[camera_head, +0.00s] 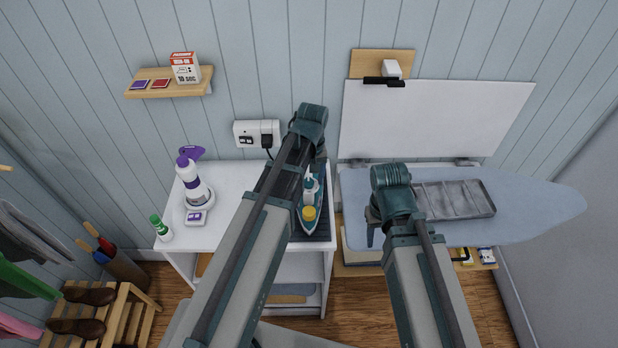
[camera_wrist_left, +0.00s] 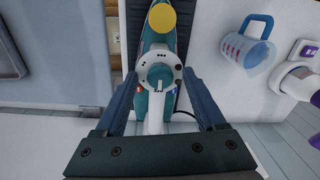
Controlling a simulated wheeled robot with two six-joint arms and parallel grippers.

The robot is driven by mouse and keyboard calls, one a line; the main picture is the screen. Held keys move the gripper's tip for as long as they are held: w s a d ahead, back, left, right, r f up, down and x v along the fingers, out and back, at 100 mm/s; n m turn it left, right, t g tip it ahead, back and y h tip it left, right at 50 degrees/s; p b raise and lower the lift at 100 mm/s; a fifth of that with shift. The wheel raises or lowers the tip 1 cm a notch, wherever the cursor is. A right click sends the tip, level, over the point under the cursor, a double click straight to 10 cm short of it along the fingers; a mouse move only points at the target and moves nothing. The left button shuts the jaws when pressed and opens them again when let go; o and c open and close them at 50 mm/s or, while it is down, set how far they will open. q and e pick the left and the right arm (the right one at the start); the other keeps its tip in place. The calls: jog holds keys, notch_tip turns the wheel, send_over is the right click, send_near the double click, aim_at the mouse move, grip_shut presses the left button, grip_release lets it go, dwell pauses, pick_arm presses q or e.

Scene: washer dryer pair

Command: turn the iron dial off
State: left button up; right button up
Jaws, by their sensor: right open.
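The teal and white iron (camera_head: 309,210) with a yellow cap lies on a dark ribbed mat (camera_head: 321,222) on the white cabinet, partly behind my left arm. In the left wrist view the iron (camera_wrist_left: 155,45) carries a round grey-white dial plate with a small dial (camera_wrist_left: 159,77) at its centre. My left gripper (camera_wrist_left: 160,76) is open, its fingers on either side of the dial plate, with nothing gripped. Whether the fingers touch the iron cannot be told.
A measuring jug (camera_wrist_left: 248,45) stands close beside the iron. A purple-topped spray bottle (camera_head: 191,181) and green-capped bottle (camera_head: 161,229) stand on the cabinet's left. The ironing board (camera_head: 538,204) with a grey tray (camera_head: 455,199) is at right. A wall socket (camera_head: 256,133) is behind.

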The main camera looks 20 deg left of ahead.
aim_at(311, 181)
pick_arm(q)
jog(key=shift+r, duration=0.1)
notch_tip(311, 181, up, 14)
jog(key=p, duration=1.3)
jog(key=shift+d+f+p, duration=0.2)
jog(key=shift+d+p, duration=0.05)
jog(key=shift+p, duration=0.15)
jog(key=shift+w, duration=0.1)
jog(key=s+d+f+m+b, duration=0.4)
jog(key=s+f+b, duration=0.3)
jog(key=f+b, duration=0.2)
jog(key=s+d+f+m+b, duration=0.5)
jog(key=s+f+b, duration=0.2)
jog(key=f+b, duration=0.2)
jog(key=shift+s+d+f+y+b, duration=0.2)
jog(key=shift+s+d+y+b, duration=0.1)
jog(key=shift+d+y, duration=0.1)
